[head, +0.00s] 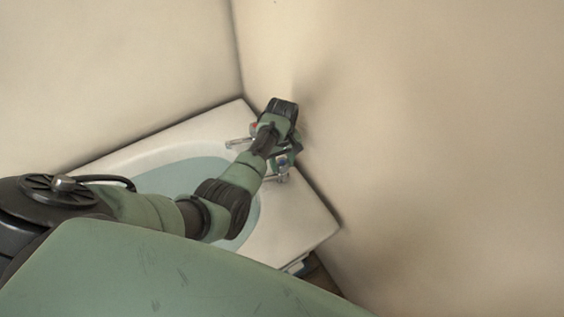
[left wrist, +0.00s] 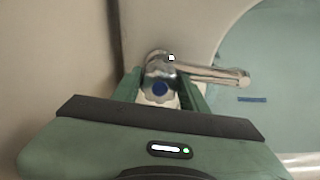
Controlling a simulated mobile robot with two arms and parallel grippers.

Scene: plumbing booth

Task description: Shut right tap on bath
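The white bath (head: 296,222) stands in the corner with pale green water in it. Its chrome tap body with a spout (head: 238,144) is at the far right end, and the spout (left wrist: 215,74) also shows in the left wrist view. A red mark (head: 254,126) shows beside the wrist. My right gripper is not in view.
Bare cream walls meet behind the bath, and the right wall (head: 420,130) stands close beside the tap and my wrist. A small blue mark (left wrist: 252,100) shows in the basin. A dark gap with objects (head: 300,266) lies at the near right end of the bath.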

